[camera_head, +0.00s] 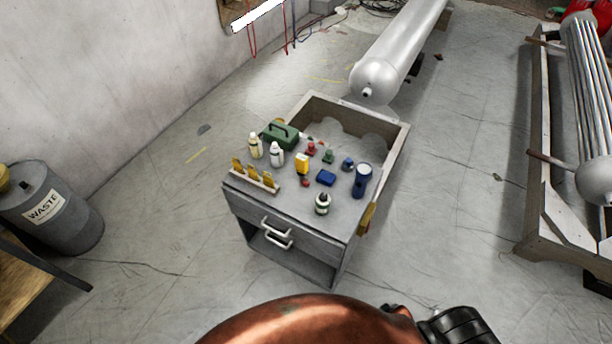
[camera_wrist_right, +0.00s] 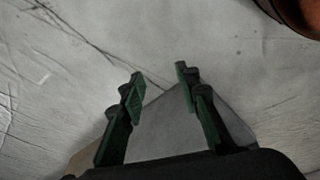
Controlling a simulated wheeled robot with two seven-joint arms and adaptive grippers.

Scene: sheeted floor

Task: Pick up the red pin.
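A small red pin (camera_head: 311,148) stands on top of the grey cabinet (camera_head: 290,202) in the head view, beside a green pin (camera_head: 328,157) and a blue pin (camera_head: 347,164). It is small, so its exact shape is hard to tell. My right gripper (camera_wrist_right: 160,76) shows in the right wrist view with its two green-padded fingers apart. The red pin does not show in that view. My left gripper is in neither view.
The cabinet top also holds a green toolbox (camera_head: 281,135), a white bottle (camera_head: 276,154), a yellow item (camera_head: 302,163), a blue box (camera_head: 326,177) and a blue flashlight (camera_head: 362,181). A waste drum (camera_head: 58,214) stands left. Open floor surrounds the cabinet's front and right.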

